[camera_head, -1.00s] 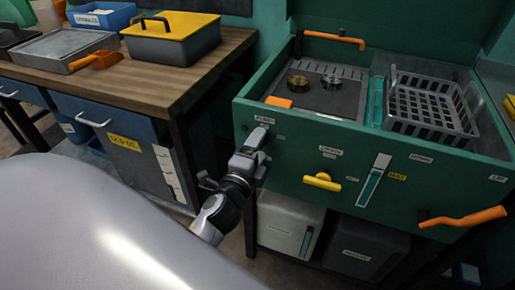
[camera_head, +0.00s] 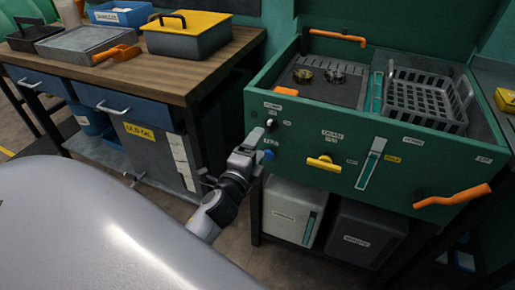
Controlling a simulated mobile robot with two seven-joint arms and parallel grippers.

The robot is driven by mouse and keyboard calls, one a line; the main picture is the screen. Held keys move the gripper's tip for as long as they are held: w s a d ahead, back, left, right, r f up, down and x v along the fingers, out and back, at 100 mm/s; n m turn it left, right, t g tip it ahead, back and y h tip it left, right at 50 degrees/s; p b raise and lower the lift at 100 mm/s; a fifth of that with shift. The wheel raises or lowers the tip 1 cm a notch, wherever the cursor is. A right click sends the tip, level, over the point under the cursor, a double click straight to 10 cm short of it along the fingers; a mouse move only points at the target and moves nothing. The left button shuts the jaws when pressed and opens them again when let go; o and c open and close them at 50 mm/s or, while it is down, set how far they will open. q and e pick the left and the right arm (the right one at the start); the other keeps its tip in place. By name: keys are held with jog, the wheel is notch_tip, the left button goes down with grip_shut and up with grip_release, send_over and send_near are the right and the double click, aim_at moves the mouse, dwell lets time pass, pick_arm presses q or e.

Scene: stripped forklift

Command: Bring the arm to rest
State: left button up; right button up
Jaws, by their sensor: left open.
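My left gripper (camera_head: 257,146) is open, with nothing seen between its fingers. It is in front of the left part of the green wash cabinet's front panel (camera_head: 318,148). A black knob (camera_head: 272,124) sticks out of the panel just above the fingertips. A small blue round part (camera_head: 268,155) shows right beside the fingers; I cannot tell whether they touch it. My left arm (camera_head: 222,205) reaches in from the lower left, partly hidden by my own grey body. My right gripper is not in view.
The panel also carries a yellow handle (camera_head: 323,163) and an orange lever (camera_head: 452,196). A grey basket (camera_head: 428,98) sits in the cabinet's basin. Grey containers (camera_head: 294,208) stand below. A wooden workbench (camera_head: 110,70) with trays is at left; open floor lies between.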

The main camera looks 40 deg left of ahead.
pick_arm(q)
jog(key=shift+s, duration=0.3)
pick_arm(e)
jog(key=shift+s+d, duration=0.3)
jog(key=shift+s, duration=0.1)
pick_arm(q)
jog(key=shift+d, duration=0.1)
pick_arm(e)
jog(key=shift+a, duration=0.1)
pick_arm(q)
jog(key=s+d+f+n+g+h+p, duration=0.2)
jog(key=s+d+f+n, duration=0.1)
jog(key=s, duration=0.3)
jog(key=s+d+f+n+g+h+p, duration=0.2)
jog(key=s+d+f+n+p, duration=0.1)
jog(key=s, duration=0.4)
jog(key=s+d+f+n+g+h+p, duration=0.2)
jog(key=s+d+f+n+g+p, duration=0.1)
jog(key=s+d+f+n, duration=0.1)
jog(key=s+d+n, duration=0.1)
jog(key=s+n, duration=0.1)
jog(key=n, duration=0.1)
jog(key=shift+s+d, duration=0.2)
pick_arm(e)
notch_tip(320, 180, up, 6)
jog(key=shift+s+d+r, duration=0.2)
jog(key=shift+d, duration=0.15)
